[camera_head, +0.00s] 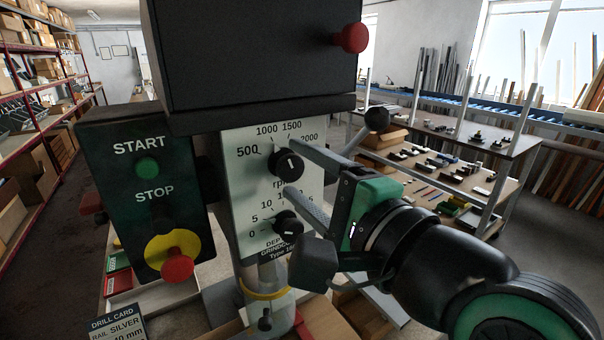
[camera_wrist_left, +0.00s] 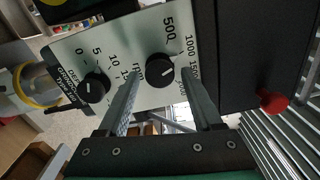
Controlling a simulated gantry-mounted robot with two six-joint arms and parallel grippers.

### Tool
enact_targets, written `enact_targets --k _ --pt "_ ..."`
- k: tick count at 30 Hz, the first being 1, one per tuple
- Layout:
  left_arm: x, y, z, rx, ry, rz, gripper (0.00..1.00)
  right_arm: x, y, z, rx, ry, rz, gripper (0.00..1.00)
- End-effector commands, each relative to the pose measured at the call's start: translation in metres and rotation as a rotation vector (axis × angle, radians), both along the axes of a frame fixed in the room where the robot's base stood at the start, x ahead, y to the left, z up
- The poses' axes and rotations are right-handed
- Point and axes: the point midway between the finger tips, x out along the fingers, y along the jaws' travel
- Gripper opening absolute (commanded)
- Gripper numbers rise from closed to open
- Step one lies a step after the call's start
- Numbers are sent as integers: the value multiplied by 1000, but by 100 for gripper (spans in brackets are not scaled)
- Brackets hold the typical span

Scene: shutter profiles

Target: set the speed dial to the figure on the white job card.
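The speed dial (camera_head: 286,163) is a black round knob on the white panel, with figures from 500 to 2000 around it and "rpm" below. It also shows in the left wrist view (camera_wrist_left: 159,69). Its white mark points towards the high-figure side; the exact setting is unclear. My left gripper (camera_head: 289,168) is open, one finger on each side of the dial. The left wrist view shows gaps between its fingers (camera_wrist_left: 160,76) and the knob. A drill card (camera_head: 118,329) at the bottom left reads "RAIL SILVER" and "10 mm"; its lower part is cut off. My right gripper is out of view.
A second, depth knob (camera_head: 288,226) sits just below the lower finger. The dark START/STOP box (camera_head: 145,180), with a red button (camera_head: 177,264), stands left of the panel. A dark housing (camera_head: 255,60) with a red knob (camera_head: 351,38) overhangs above. A bench (camera_head: 470,135) stands behind.

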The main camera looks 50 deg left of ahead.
Motion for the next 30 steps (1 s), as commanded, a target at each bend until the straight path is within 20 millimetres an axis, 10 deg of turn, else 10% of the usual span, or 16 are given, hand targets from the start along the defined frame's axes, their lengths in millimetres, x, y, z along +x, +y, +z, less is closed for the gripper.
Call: enact_targets --k 13,30 --pt "-1 -10 0 0 1 -3 75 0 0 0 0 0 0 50" --pt "-20 -113 0 0 1 -2 75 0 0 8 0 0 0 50"
